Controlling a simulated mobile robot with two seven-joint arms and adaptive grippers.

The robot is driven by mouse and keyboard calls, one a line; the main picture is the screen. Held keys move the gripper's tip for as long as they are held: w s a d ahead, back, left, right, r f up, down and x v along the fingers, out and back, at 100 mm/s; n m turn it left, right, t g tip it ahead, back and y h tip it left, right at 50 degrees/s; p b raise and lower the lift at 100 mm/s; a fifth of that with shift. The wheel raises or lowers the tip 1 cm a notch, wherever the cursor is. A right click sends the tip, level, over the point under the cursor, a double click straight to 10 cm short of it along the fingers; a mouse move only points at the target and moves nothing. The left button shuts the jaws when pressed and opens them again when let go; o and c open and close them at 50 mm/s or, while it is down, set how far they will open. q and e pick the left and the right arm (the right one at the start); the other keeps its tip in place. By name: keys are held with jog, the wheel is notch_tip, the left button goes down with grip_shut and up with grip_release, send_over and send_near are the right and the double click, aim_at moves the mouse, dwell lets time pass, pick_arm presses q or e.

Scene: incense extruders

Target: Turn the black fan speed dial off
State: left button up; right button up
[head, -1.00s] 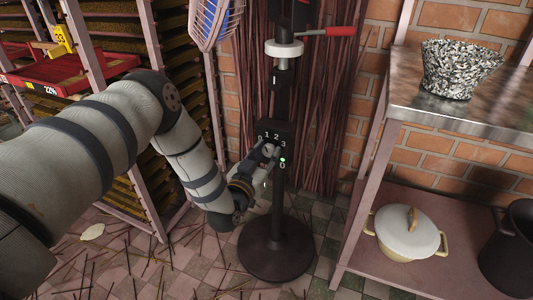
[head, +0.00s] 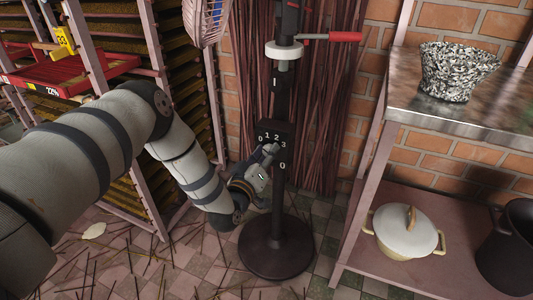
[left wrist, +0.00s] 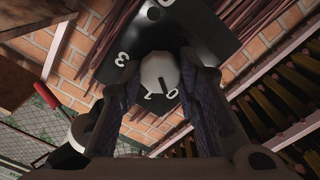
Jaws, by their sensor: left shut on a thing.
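The black fan control box (head: 277,134) is fixed to the fan's dark pole and shows the numerals 0, 1, 2, 3 in an arc, with another 0 below. My left gripper (head: 268,152) reaches its front from the lower left and covers the dial in the head view. In the left wrist view the speed dial (left wrist: 154,70) looks pale and round, with a short dark mark pointing towards the numeral arc. I cannot tell exactly which numeral it marks. The two fingers of my left gripper (left wrist: 160,88) are shut on the dial's sides. My right gripper is not in view.
The fan's round base (head: 275,246) stands on the tiled floor among loose sticks. A red handle (head: 345,37) sticks out from the pole. A metal-topped shelf (head: 465,115) with a lidded pot (head: 407,232) is at right; racks (head: 185,80) are at left.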

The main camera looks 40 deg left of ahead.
pick_arm(q)
jog(key=shift+n, duration=0.4)
jog(key=o, duration=1.2)
jog(key=shift+c, duration=0.2)
jog(key=v, duration=1.2)
